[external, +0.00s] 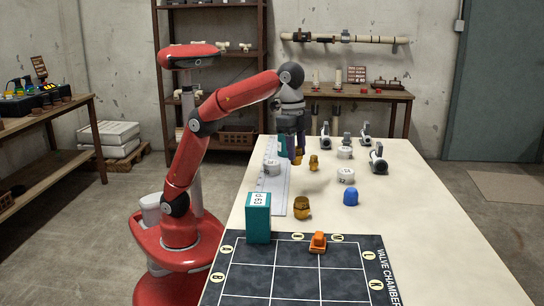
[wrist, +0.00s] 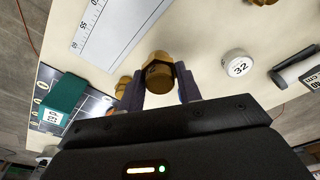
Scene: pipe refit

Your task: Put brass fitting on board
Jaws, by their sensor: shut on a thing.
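My gripper (external: 294,152) hangs over the far left part of the table. In the wrist view, my gripper (wrist: 159,84) is shut on a brass fitting (wrist: 158,72), which sits between its two fingers. In the external view the held fitting is mostly hidden by the fingers. Another brass fitting (external: 303,207) stands near the board, and a smaller brass piece (external: 314,162) stands right of my gripper. The dark board (external: 249,280), marked with a white grid and "VALVE CHAMBER", lies at the near end of the table. An orange piece (external: 318,242) sits at its far edge.
A tall teal block (external: 258,222) stands at the board's far left corner. A white ruler (external: 273,195) lies along the left edge. A blue piece (external: 350,197), white numbered discs (external: 346,175) and several grey fittings (external: 378,160) stand to the right. The table's right front is clear.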

